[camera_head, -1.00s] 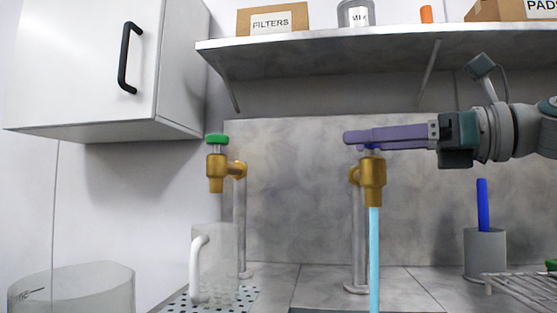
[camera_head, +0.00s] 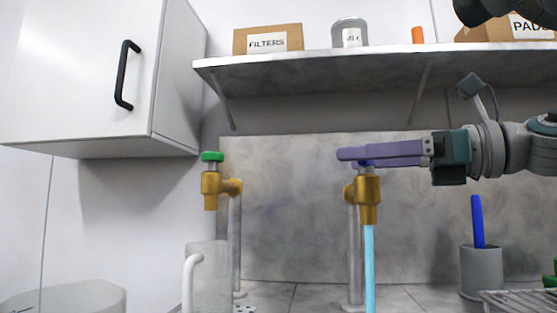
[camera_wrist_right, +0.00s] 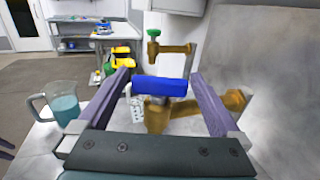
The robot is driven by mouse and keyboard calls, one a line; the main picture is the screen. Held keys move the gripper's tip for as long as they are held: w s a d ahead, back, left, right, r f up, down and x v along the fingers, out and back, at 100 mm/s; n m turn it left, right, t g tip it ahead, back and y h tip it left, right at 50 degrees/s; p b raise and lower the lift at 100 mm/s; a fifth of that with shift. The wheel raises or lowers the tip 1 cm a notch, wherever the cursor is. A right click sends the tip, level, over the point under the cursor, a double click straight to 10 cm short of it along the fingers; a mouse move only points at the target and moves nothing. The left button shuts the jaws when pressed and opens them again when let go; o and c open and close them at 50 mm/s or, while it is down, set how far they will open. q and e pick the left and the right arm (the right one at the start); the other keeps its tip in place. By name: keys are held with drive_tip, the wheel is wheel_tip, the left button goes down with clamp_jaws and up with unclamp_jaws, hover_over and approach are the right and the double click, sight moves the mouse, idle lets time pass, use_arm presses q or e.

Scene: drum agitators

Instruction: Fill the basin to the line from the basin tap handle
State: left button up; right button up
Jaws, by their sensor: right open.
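The basin tap (camera_head: 368,192) is brass, and a blue stream of water (camera_head: 369,270) runs down from its spout. Its blue handle (camera_wrist_right: 160,88) lies between the fingers of my right gripper (camera_wrist_right: 160,76) in the right wrist view. The fingers are apart, with the handle's ends close to them; I cannot tell whether they touch. In the head view my right gripper (camera_head: 345,154) reaches in from the right over the tap top, hiding most of the handle. The basin, its line and its water level are below the head view. My left gripper is not in view.
A second brass tap with a green handle (camera_head: 212,157) stands left, above a clear pitcher (camera_head: 209,275). A shelf (camera_head: 300,64) with boxes hangs above. A grey cup (camera_head: 481,270) and a rack (camera_head: 520,298) stand right. A jug of bluish liquid (camera_wrist_right: 64,108) shows in the wrist view.

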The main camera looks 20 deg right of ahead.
drive_tip(key=shift+s+d+f, duration=0.2)
drive_tip(key=b+v, duration=0.6)
drive_tip(key=v, duration=0.3)
drive_tip(key=shift+r, duration=0.2)
drive_tip(key=shift+s, duration=0.1)
